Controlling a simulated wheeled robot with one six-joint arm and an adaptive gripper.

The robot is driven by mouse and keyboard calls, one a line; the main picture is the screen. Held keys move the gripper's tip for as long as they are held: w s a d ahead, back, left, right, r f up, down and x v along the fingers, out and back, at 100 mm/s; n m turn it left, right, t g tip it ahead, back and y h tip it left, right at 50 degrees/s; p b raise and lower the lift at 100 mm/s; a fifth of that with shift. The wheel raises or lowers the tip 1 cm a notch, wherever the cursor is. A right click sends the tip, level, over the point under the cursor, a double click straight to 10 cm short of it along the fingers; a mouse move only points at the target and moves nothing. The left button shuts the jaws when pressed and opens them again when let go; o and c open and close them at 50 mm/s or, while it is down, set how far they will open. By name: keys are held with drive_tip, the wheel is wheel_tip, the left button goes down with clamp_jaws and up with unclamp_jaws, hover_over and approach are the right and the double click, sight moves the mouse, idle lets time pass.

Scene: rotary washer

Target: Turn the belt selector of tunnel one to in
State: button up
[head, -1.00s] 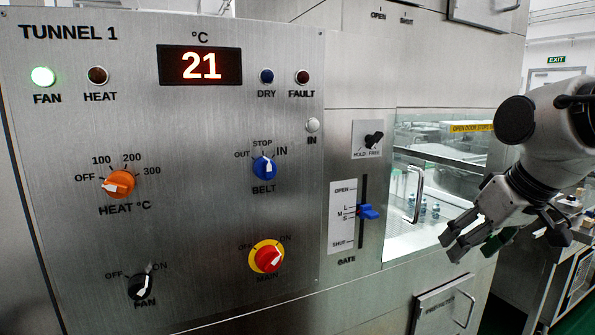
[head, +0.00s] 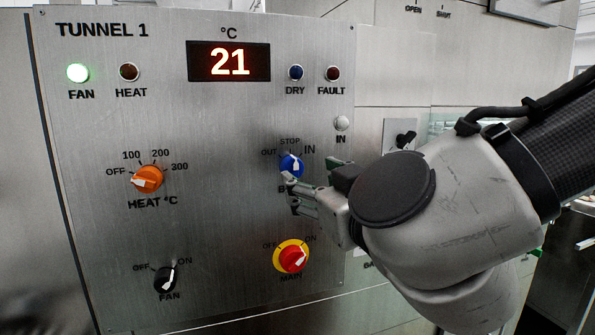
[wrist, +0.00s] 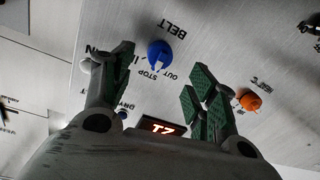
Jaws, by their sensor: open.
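The belt selector (head: 291,163) is a blue knob with a white pointer on the Tunnel 1 panel, marked OUT, STOP and IN. In the wrist view the knob (wrist: 159,54) shows upside down with its pointer toward STOP. My gripper (head: 308,188) is open and empty at the lower right of the knob in the head view, covering part of the BELT label. In the wrist view the knob lies between the two spread fingers, slightly beyond their tips. I cannot tell whether a finger touches it.
The orange heat knob (head: 147,179) is to the left. The red main switch (head: 292,259) is just below my gripper, and the black fan knob (head: 165,279) is lower left. A white IN button (head: 341,123) is above right. My arm hides most of the gate area.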

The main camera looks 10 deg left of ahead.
sight(297, 171)
drive_tip(key=x, duration=0.7)
drive_tip(key=shift+w+a, duration=0.15)
drive_tip(key=c, duration=1)
